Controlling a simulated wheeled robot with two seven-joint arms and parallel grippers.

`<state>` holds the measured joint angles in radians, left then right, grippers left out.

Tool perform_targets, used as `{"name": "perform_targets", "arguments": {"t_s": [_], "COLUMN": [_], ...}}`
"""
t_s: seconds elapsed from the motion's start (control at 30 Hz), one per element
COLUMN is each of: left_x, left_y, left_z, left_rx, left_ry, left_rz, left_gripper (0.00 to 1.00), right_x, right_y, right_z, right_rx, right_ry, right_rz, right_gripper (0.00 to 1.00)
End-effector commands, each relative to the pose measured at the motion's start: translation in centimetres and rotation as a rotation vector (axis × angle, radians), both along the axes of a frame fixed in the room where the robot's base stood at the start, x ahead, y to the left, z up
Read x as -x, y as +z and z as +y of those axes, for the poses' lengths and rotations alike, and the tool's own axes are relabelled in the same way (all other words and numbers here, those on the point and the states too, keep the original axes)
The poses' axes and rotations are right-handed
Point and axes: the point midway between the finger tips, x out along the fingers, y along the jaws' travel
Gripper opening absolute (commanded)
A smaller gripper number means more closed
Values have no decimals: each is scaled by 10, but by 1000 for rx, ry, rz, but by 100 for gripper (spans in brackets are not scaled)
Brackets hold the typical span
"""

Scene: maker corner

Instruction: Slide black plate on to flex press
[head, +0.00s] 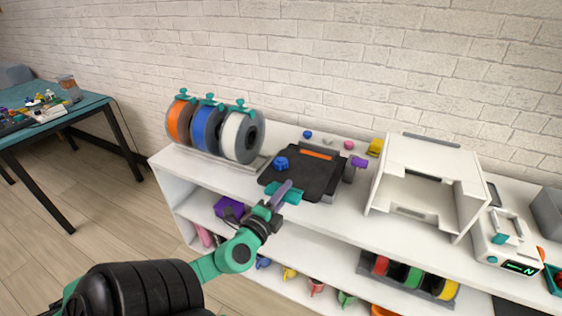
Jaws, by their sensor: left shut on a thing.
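The black plate (312,178) lies flat on the white shelf top, over the dark flex press (329,152), whose back edge shows behind it with an orange strip. A blue knob stands at the plate's left side. My left gripper (282,193) is at the plate's near left edge, over a teal bar there, and is shut on the plate's edge; its fingertips partly hide the contact. How far the plate sits over the press is hard to tell. My right gripper is not in view.
A rack of orange, blue and white spools (240,137) stands left of the plate. A purple-topped grey post (351,170) and a white open box (428,165) stand to the right. Small coloured knobs and a yellow piece (375,147) lie behind. Lower shelves hold more spools.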

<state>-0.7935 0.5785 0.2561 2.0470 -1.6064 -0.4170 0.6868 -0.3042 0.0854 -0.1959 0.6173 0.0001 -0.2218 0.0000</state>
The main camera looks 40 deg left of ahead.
Motion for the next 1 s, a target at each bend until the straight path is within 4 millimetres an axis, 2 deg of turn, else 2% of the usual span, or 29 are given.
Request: {"name": "perform_targets", "arguments": {"t_s": [0.13,0.67,0.93,1.0], "left_x": [-15,-65,-90,-89], "left_y": [3,3,2,-12], "left_z": [5,22,32,31], "left_rx": [-3,-2,-2,0], "left_ry": [1,0,1,1], "left_rz": [-3,-3,-3,-1], "left_gripper": [0,0,0,0], "right_x": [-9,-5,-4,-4], "right_y": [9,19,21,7], "right_z": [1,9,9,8], "right_rx": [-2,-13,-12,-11], "right_ry": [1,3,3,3], "right_rz": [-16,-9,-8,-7], "right_gripper": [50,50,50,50]}}
